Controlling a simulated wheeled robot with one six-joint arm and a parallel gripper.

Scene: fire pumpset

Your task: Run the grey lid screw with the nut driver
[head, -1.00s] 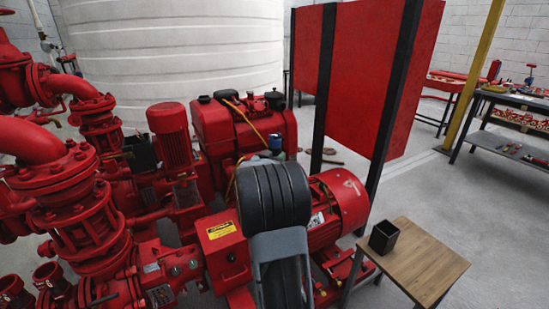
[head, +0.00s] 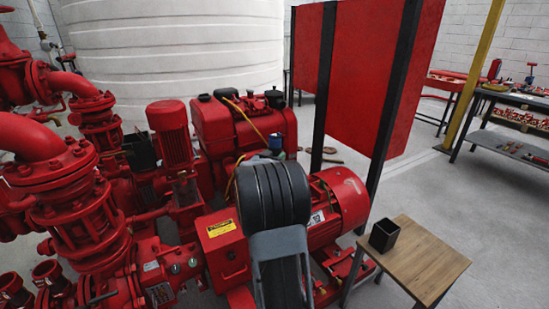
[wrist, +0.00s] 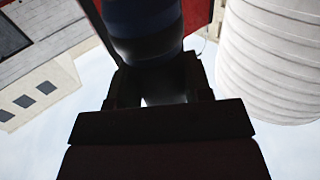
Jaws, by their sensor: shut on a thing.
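In the wrist view my gripper (wrist: 163,88) is shut on the nut driver, whose thick blue handle (wrist: 146,22) rises between the dark fingers. The driver's tip is hidden or cannot be made out. In the head view a small blue piece (head: 276,142), seemingly the same handle, shows just beyond my dark arm link. My arm hides the fingers there. I cannot pick out the grey lid screw in either view.
A red box with a yellow label (head: 223,229) stands left of my arm, and a red motor (head: 340,197) stands right. Red pipes and valves (head: 70,200) crowd the left. A small wooden table (head: 425,262) holds a black cup (head: 384,236). Open floor lies at the right.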

